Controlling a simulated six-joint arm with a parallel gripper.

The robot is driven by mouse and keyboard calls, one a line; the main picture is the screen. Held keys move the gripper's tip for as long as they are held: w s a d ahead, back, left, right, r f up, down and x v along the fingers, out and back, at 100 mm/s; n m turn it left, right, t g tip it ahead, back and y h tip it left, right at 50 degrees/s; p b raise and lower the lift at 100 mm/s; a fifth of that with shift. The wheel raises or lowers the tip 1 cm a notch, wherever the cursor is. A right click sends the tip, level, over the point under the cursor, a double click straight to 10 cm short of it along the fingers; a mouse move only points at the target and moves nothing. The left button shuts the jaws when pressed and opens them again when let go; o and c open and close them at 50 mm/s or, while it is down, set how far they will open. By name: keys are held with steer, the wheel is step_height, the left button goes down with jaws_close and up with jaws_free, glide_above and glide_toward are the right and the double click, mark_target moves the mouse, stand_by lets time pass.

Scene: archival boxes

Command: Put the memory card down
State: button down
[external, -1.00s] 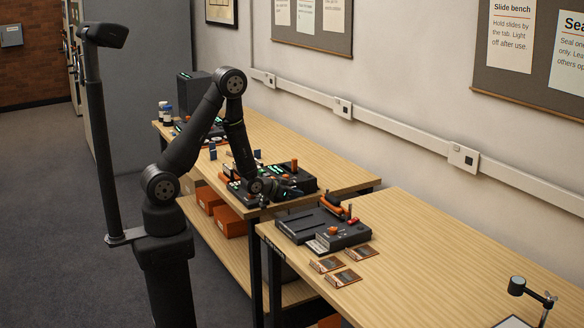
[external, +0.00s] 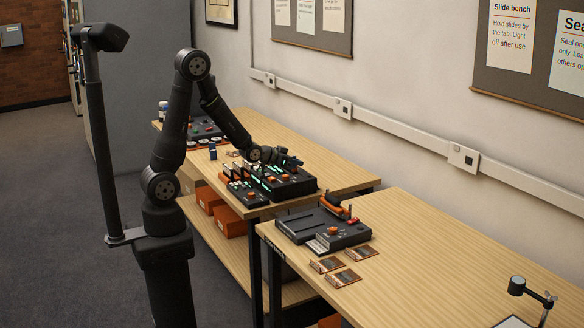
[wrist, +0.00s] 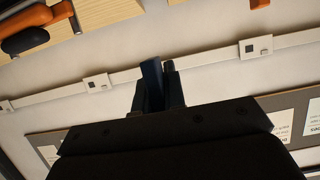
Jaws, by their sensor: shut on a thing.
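My gripper (external: 292,161) is raised over the back of the dark console on the far bench. Its fingers point toward the wall. In the wrist view my gripper (wrist: 158,88) is shut on a narrow dark blue piece (wrist: 151,74), which looks like the memory card. Most of the card is hidden between the fingers. In the external view the held card is too small and dark to make out. The console (external: 288,186) has green-lit slots and orange knobs, with a smaller dark unit (external: 246,196) at its left front.
A second dark device (external: 322,232) and several brown cards (external: 343,277) lie on the near bench (external: 440,265). The wall and its rail (external: 400,135) run behind the benches. Much of the near bench is clear.

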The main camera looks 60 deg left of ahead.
steer(key=s+a+n+y, duration=0.2)
steer(key=a, duration=3)
steer(key=s+a, duration=0.5)
steer(key=a, duration=0.4)
steer(key=shift+y, duration=0.3)
steer(key=f, duration=0.3)
steer(key=d+f, duration=0.1)
steer(key=f, duration=0.1)
steer(key=shift+f, duration=0.25)
steer(key=shift+a, duration=0.1)
steer(key=s+a+f, duration=0.1)
steer(key=a+f, duration=0.1)
steer(key=a, duration=0.1)
steer(key=s+a+f, duration=0.1)
steer(key=a+f, duration=0.1)
steer(key=a, duration=0.2)
steer(key=s+a+f, duration=0.1)
steer(key=a+f, duration=0.2)
steer(key=shift+s+a, duration=0.25)
steer(key=shift+a, duration=0.15)
steer(key=shift+a+f, duration=0.1)
steer(key=shift+f, duration=1.7)
